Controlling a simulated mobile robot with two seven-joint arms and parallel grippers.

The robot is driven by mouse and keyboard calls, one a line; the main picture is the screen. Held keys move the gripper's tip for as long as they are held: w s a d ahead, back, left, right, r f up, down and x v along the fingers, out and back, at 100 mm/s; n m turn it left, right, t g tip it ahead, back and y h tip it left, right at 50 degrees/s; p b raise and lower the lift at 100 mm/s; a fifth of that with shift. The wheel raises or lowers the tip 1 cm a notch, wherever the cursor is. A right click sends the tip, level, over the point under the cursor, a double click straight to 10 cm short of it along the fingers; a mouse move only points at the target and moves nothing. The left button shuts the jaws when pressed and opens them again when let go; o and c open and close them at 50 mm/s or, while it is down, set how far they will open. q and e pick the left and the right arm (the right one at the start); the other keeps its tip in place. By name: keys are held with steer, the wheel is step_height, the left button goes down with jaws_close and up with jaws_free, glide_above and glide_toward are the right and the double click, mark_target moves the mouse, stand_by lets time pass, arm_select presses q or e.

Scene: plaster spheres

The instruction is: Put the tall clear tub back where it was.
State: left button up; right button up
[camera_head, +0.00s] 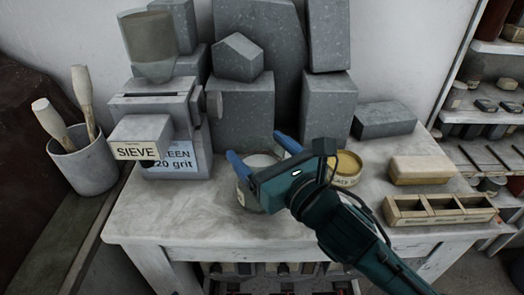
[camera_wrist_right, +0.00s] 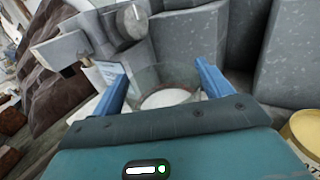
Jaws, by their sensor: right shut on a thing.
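The tall clear tub (camera_head: 262,160) is in front of a grey stone block on the pale worktop, with white material inside. It also shows in the right wrist view (camera_wrist_right: 166,97), between the two blue fingers. My right gripper (camera_head: 260,152) is shut on the tub, one finger on each side; it also shows in the wrist view (camera_wrist_right: 160,76). The gripper body hides the tub's lower right side in the head view. I cannot tell whether its base touches the worktop. My left gripper is not in view.
A grey sieve machine (camera_head: 160,100) with a clear hopper stands left, by a grit sign (camera_head: 182,161). A round yellow-topped container (camera_head: 347,166) is close right of my gripper. A pale block (camera_head: 420,171) and a divided wooden tray (camera_head: 438,210) lie farther right. The front-left worktop is clear.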

steer(key=o, duration=1.5)
steer(key=shift+f, duration=0.1)
steer(key=shift+o, duration=0.2)
